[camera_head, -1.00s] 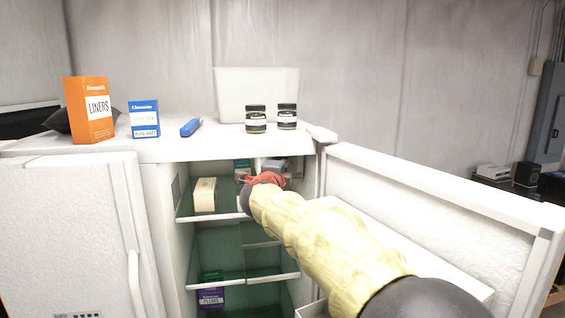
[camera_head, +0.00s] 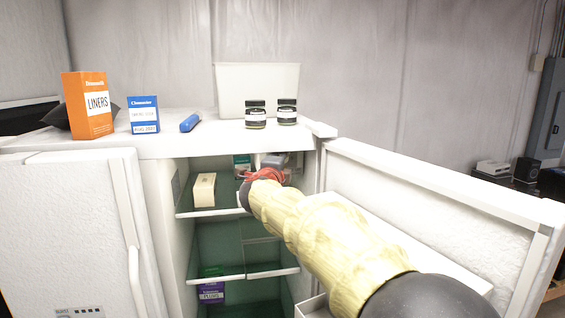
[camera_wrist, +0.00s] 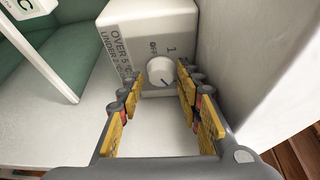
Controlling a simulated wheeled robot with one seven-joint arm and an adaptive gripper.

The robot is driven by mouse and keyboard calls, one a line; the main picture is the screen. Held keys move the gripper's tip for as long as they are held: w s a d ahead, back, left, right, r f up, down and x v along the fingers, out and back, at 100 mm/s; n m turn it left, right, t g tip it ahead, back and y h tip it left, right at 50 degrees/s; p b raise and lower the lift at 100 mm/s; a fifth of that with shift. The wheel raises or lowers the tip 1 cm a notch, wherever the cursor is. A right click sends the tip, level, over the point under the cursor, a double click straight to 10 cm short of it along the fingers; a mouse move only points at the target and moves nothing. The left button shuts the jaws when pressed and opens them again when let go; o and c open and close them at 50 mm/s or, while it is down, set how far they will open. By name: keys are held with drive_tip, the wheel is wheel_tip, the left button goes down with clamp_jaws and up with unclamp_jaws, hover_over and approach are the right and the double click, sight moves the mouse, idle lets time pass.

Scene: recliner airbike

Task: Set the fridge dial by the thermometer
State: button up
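Text on the box includes "OVER 5" and "UNDER 2". My gripper (camera_wrist: 160,85) is open, its yellow-padded fingers on either side of the dial, with no clear contact. A card with a "C" (camera_wrist: 27,5), partly cut off, may be the thermometer; no reading is legible.
The open fridge door (camera_head: 430,190) stands right of my arm. Shelves hold a cream box (camera_head: 204,190) and a purple box (camera_head: 211,292). On top stand an orange liners box (camera_head: 88,105), a blue box (camera_head: 143,114), two jars (camera_head: 255,114) and a white bin (camera_head: 257,90).

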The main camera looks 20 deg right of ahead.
drive_tip(key=v, duration=1.1)
drive_tip(key=shift+s+a, duration=0.15)
drive_tip(key=shift+s, duration=0.1)
drive_tip(key=shift+r, duration=0.1)
drive_tip(key=w+a+f+n+t+y, duration=0.1)
drive_tip(key=a+f+n+y, duration=0.35)
drive_tip(key=a, duration=0.25)
drive_tip(key=w+a+f+n+y, duration=0.1)
drive_tip(key=a+f+n+y, duration=0.25)
drive_tip(key=a+n, duration=0.25)
drive_tip(key=s+a+f+n+g+y+b, duration=0.2)
drive_tip(key=s+a+f+n+g+y, duration=0.25)
drive_tip(key=s+a+f+n, duration=0.4)
drive_tip(key=s+d+f+n+g+b, duration=0.2)
drive_tip(key=s+d+f+b, duration=0.2)
drive_tip(key=s+f, duration=0.5)
drive_tip(key=s+d+f+n+g+h+b, duration=0.1)
drive_tip(key=s+d+f+b, duration=0.3)
drive_tip(key=s+f, duration=0.4)
drive_tip(key=s+d+f+n+g+h+b, duration=0.1)
drive_tip(key=s+d+f+n+g+b, duration=0.1)
drive_tip(key=s+f, duration=0.7)
drive_tip(key=s+d+n+b, duration=0.1)
drive_tip(key=s+d+b, duration=0.1)
drive_tip(key=s, duration=0.3)
drive_tip(key=shift+s+d+f+g+b, duration=0.3)
drive_tip(key=shift+f+g+b, duration=0.05)
drive_tip(key=shift+b, duration=0.05)
